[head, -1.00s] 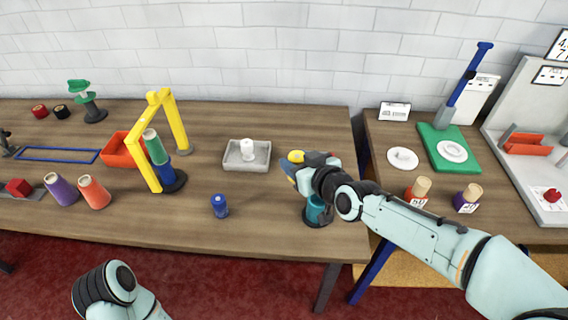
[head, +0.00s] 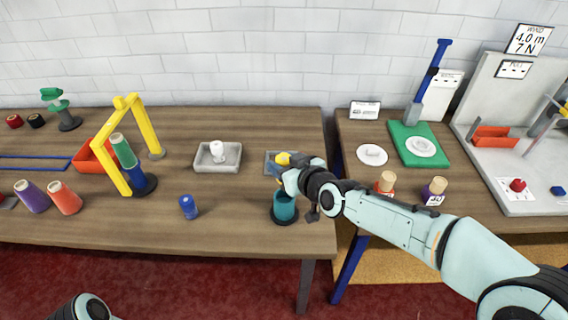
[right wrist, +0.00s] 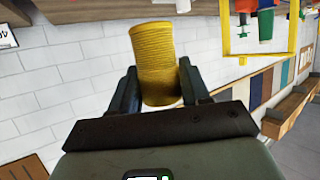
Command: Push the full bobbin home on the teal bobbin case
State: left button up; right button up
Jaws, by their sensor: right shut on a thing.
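A yellow, thread-wound bobbin (head: 283,158) is held in my right gripper (head: 281,170). In the right wrist view the bobbin (right wrist: 154,62) sits between the two dark fingers (right wrist: 158,92), which are shut on it. The teal bobbin case (head: 285,208) stands on a dark round base near the table's front right corner. The right gripper is above and behind the case in the head view, apart from it. My left gripper is out of view; only a left arm link shows.
A grey tray (head: 270,168) lies behind the right gripper. A pale tray (head: 202,163) with a white spool, a blue spool (head: 188,207) and a yellow frame (head: 151,130) stand to the left. A gap separates the second table (head: 352,168) at right.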

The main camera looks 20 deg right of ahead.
jog(key=shift+f, duration=0.1)
notch_tip(320, 180, down, 2)
jog(key=shift+f+b, duration=0.1)
jog(key=shift+b, duration=1.05)
jog(key=shift+f+b, duration=1.75)
jog(key=shift+f+b, duration=2.15)
jog(key=shift+f, duration=0.2)
jog(key=o, duration=1.1)
